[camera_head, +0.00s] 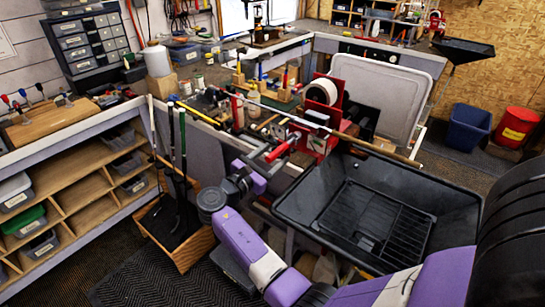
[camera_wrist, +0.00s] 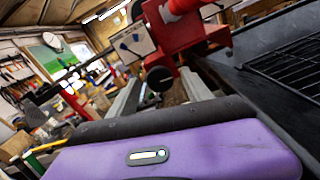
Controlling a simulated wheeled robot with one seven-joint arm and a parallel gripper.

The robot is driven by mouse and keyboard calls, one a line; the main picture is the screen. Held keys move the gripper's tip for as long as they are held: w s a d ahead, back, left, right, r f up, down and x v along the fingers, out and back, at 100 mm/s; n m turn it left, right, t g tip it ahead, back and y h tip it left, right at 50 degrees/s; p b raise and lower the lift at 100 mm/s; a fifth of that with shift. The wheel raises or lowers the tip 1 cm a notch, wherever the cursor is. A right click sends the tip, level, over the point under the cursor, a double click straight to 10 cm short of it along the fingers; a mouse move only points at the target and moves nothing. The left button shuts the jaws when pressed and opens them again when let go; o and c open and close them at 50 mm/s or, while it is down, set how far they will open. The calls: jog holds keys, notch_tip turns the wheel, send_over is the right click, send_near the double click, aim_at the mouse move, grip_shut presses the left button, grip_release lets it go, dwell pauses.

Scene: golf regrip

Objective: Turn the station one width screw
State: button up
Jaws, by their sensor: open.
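My gripper (camera_head: 268,157) is at the front edge of the workbench, at the end of my purple arm. In the wrist view its two grey fingers (camera_wrist: 160,88) stand apart, with a gap between them and nothing clearly held. A red clamp-like fixture (camera_wrist: 178,38) with a red handle (camera_wrist: 184,6) is just beyond the fingertips. In the head view a red handle (camera_head: 282,149) is close beside my gripper. I cannot make out which part is the station one width screw, and I cannot tell whether the fingers touch the fixture.
A black tub with a grate (camera_head: 445,222) stands right of my gripper. A long shaft (camera_head: 365,146) runs above its back edge. A red stand (camera_head: 337,92) with a white roll is behind. A wooden box of clubs (camera_head: 187,253) stands left. Bottles and tools crowd the bench.

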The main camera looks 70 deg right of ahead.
jog(key=b+v, duration=0.2)
jog(key=v, duration=0.5)
jog(key=shift+a, duration=0.4)
jog(key=shift+w, duration=0.1)
